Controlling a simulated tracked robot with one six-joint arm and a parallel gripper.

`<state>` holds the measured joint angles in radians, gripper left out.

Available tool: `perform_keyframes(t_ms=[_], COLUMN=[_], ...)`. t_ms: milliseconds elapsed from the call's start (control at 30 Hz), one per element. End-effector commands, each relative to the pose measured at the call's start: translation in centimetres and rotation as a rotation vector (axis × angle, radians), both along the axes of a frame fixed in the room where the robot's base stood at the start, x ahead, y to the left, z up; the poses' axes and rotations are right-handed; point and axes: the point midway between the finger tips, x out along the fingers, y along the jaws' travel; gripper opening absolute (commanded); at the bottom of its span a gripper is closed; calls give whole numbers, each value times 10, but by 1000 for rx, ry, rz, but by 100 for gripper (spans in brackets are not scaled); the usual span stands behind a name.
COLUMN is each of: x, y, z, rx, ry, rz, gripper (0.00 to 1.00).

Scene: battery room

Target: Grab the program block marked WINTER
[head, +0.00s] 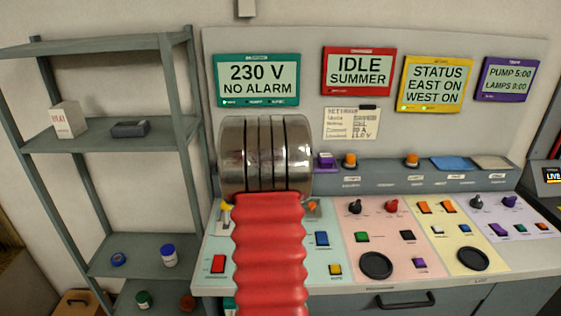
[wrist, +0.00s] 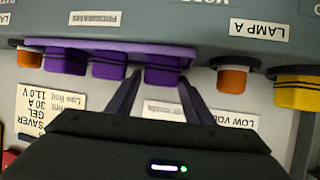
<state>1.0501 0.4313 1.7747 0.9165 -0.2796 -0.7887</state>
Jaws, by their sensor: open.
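In the wrist view, which looks upside down, several purple blocks sit along a purple rack (wrist: 190,50). One purple block (wrist: 164,70) is in line with the gap between the fingers of my gripper (wrist: 160,88). Another purple block (wrist: 108,66) is just left of it, and a third purple block (wrist: 65,62) is farther left. I can read no WINTER mark on any block. My gripper is open; whether its fingers touch the block I cannot tell. In the head view my arm hides the gripper; one purple block (head: 326,160) shows beside the arm.
An orange knob (wrist: 232,78) and a yellow knob (wrist: 298,92) are right of the rack in the wrist view. In the head view, a red display (head: 359,71) reads IDLE SUMMER. A paper note (head: 351,124) hangs below it. Grey shelves (head: 105,138) stand left.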

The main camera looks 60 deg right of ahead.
Motion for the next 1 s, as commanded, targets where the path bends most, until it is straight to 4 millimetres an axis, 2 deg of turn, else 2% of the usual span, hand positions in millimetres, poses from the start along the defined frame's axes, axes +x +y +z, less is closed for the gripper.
perform_keyframes(t_ms=[200,733,1000], x=[4,4,4], y=[-13,-14,-14], z=[-7,-7,-7], rx=[0,0,0], ry=[0,0,0], rz=[0,0,0], gripper=[47,47,29])
